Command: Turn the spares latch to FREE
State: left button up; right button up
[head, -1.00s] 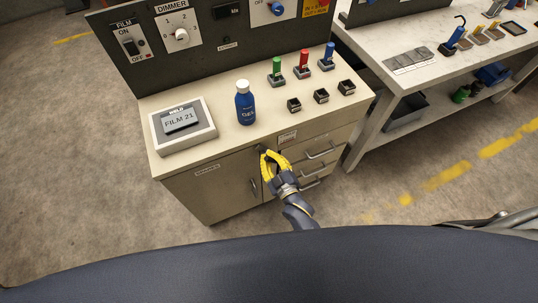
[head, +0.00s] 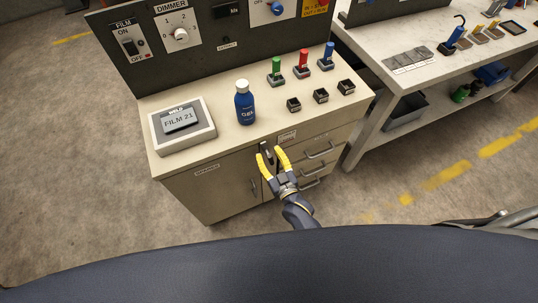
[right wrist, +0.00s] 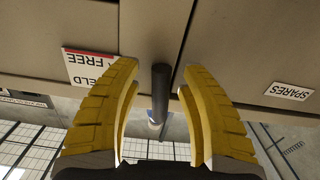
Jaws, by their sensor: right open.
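The spares latch shows in the right wrist view as a dark bar (right wrist: 160,92) between my fingers, with a gap visible on both sides. It also shows in the head view as a small dark piece (head: 266,148) at the top of the cabinet front. A white label (right wrist: 88,68) with FREE and partly hidden HELD lettering appears upside down beside it. I cannot tell which word the latch points to. The SPARES label (right wrist: 289,92) is on the door. My right gripper (head: 271,155) is open around the latch. My left gripper is out of view.
Drawers with bar handles (head: 319,153) sit right of the latch. On the bench top stand a blue bottle (head: 245,106), a FILM 21 tray (head: 208,140) and coloured-handled pieces in holders. A second table (head: 370,60) stands to the right. The floor in front is clear.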

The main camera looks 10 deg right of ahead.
jog(key=v, duration=1.2)
jog(key=shift+c, duration=0.3)
jog(key=s+d+n+g+y, duration=0.2)
jog(key=s+d+n+y, duration=0.1)
jog(key=s+d, duration=0.2)
jog(key=shift+t, duration=0.3)
jog(key=x, duration=1.1)
jog(key=r+x, duration=0.1)
jog(key=x, duration=0.4)
jog(key=shift+w+a+f, duration=0.1)
jog(key=shift+w+a, duration=0.15)
jog(key=shift+a, duration=0.1)
jog(key=shift+c, duration=0.3)
